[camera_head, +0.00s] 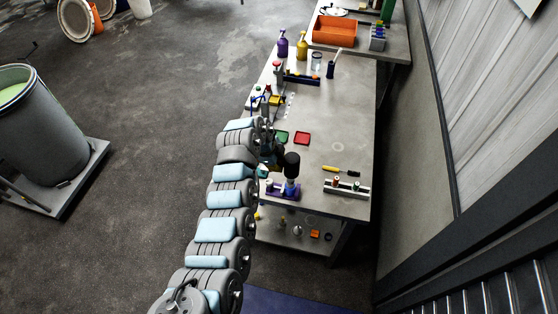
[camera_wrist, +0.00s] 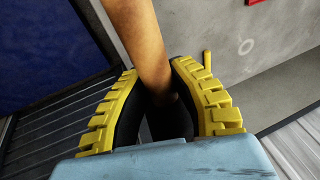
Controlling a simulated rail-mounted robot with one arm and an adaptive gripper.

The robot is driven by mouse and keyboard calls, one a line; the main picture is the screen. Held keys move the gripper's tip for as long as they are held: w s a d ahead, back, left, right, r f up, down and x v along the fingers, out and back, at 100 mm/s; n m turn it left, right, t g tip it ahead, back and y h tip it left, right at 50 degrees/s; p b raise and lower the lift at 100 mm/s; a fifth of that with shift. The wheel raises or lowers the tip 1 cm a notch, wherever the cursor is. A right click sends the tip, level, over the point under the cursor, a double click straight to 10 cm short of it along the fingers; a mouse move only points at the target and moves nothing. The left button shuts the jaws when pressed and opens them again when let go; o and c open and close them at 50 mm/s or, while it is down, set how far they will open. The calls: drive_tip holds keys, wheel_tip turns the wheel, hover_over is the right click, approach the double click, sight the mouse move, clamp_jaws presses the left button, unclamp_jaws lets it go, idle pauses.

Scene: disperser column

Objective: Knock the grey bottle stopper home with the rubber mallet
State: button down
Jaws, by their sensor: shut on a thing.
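In the wrist view my gripper (camera_wrist: 160,90) has its yellow-ribbed fingers shut around a brown wooden handle (camera_wrist: 146,40), which I take to be the mallet's. In the head view my gripper (camera_head: 272,158) is over the near left part of the bench. A dark, rounded piece (camera_head: 292,159), which looks like the mallet head, shows just right of it. It appears above a purple holder (camera_head: 283,192) with small items in it. Whether it touches anything there I cannot tell. The grey stopper cannot be made out; it may be hidden beneath the dark piece.
The middle right of the top is clear. A wall runs along the right.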

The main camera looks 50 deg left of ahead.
drive_tip(key=shift+f+b, duration=1.05)
drive_tip(key=shift+f, duration=0.85)
drive_tip(key=shift+b+x, duration=0.75)
drive_tip(key=shift+x, duration=0.05)
drive_tip(key=shift+s+a+r, duration=0.1)
drive_tip(key=shift+s+r, duration=0.05)
drive_tip(key=shift+s, duration=0.05)
drive_tip(key=shift+r+p, duration=0.9)
drive_tip(key=shift+r, duration=2.5)
